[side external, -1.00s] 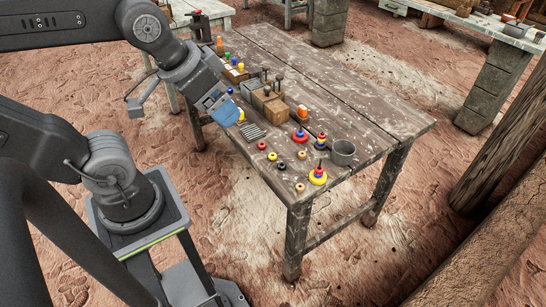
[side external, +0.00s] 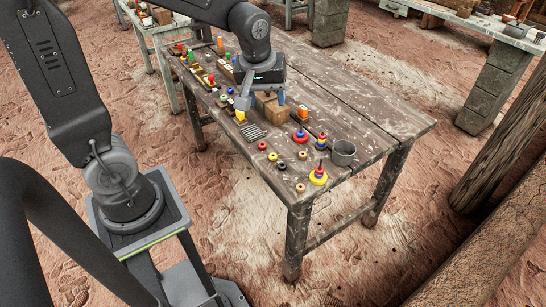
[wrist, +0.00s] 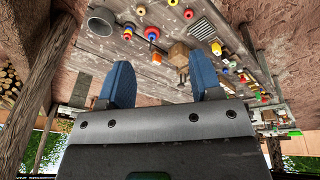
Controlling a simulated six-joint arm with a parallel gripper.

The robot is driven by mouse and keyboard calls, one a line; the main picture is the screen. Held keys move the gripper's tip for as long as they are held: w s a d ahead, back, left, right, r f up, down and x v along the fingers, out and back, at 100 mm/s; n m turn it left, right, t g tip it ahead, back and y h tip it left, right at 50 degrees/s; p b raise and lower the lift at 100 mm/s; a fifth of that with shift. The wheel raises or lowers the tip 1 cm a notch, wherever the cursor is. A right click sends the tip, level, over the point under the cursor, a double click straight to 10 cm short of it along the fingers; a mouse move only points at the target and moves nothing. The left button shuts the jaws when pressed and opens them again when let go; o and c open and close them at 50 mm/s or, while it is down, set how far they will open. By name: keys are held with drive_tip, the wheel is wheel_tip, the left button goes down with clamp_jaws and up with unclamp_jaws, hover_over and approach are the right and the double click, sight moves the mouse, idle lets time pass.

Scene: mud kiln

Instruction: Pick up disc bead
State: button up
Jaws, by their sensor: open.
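Which one is the task's bead I cannot tell. My gripper (side external: 262,102) is open and empty, above the middle of the table near the wooden blocks, apart from the beads. In the wrist view its two blue fingers are spread (wrist: 163,78), and a red bead (wrist: 188,14) shows on the table beyond them.
A slatted grey rack (side external: 253,131) and wooden blocks (side external: 274,106) lie below my gripper.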

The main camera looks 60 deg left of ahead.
drive_tip(key=w+a+f+n+g, duration=0.1)
drive_tip(key=w+a+f+n, duration=0.25)
drive_tip(key=f, duration=0.25)
drive_tip(key=w+a+f+n+g, duration=0.1)
drive_tip(key=w+a+f+n, duration=0.1)
drive_tip(key=w+f+n, duration=0.3)
hover_over(273, 153)
drive_tip(key=d, duration=0.2)
drive_tip(key=shift+m+g, duration=0.3)
drive_tip(key=shift+m, duration=0.05)
drive_tip(key=f, duration=1)
drive_tip(key=shift+s, duration=0.4)
drive_tip(key=shift+w+a+f, duration=0.1)
drive_tip(key=shift+a+f, duration=0.05)
drive_tip(key=shift+f, duration=0.9)
drive_tip(key=shift+s+a+f, duration=0.1)
drive_tip(key=shift+a+f, duration=0.1)
drive_tip(key=shift+f, duration=0.8)
drive_tip(key=shift+w+a+f, duration=0.1)
drive_tip(key=shift+a+f, duration=0.05)
drive_tip(key=shift+f, duration=0.9)
drive_tip(key=c, duration=1)
drive_tip(key=shift+r, duration=0.1)
